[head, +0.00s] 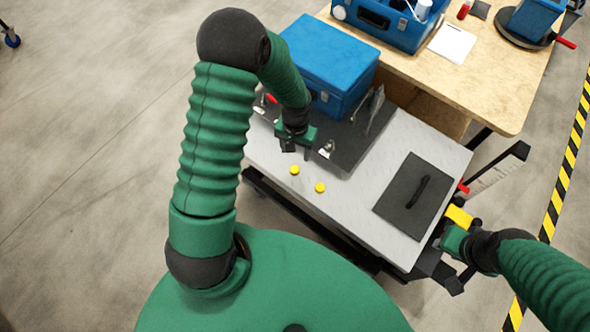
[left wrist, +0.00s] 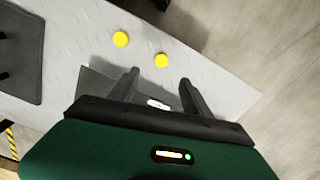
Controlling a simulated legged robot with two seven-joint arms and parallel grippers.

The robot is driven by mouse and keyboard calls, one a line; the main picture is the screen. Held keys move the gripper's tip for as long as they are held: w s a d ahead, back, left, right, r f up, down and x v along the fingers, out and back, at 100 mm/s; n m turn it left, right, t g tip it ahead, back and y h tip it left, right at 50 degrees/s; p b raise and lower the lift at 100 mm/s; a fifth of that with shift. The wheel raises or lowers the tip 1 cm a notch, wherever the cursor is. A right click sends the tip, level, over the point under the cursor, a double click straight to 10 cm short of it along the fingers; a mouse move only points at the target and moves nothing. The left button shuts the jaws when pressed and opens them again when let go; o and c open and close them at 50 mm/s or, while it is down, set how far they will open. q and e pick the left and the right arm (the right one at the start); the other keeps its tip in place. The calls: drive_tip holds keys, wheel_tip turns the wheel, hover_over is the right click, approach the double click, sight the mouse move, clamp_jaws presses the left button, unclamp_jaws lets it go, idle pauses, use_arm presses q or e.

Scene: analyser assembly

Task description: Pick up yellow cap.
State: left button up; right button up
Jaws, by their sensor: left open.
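Two round yellow caps lie apart on the grey cart top in the head view: one on the left (head: 294,170) and one to its right and nearer my body (head: 320,187). My left gripper (head: 296,148) is open above the cart, just beyond the left cap. In the left wrist view, my left gripper's fingers (left wrist: 158,82) are spread with nothing held. One cap (left wrist: 162,60) shows just beyond the gap between them, and the other (left wrist: 121,39) lies farther left. My right gripper (head: 455,240) is at the cart's right edge; its jaws are unclear.
A blue case (head: 318,58) stands at the cart's far end, beside a dark mat with metal clips (head: 327,150). A dark panel with a handle (head: 414,196) lies on the right. A yellow block (head: 459,215) is beside my right gripper. A wooden table (head: 470,85) stands behind.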

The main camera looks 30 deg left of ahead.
use_arm(q)
hover_over(295, 168)
drive_tip(key=f, duration=0.5)
drive_tip(key=d+f, duration=0.1)
drive_tip(key=f, duration=0.2)
drive_tip(key=shift+s, duration=0.4)
drive_tip(key=f, duration=0.4)
drive_tip(key=a+f, duration=0.1)
drive_tip(key=f, duration=0.1)
drive_tip(key=shift+w, duration=0.3)
drive_tip(key=shift+r, duration=0.1)
drive_tip(key=shift+c, duration=0.5)
clamp_jaws()
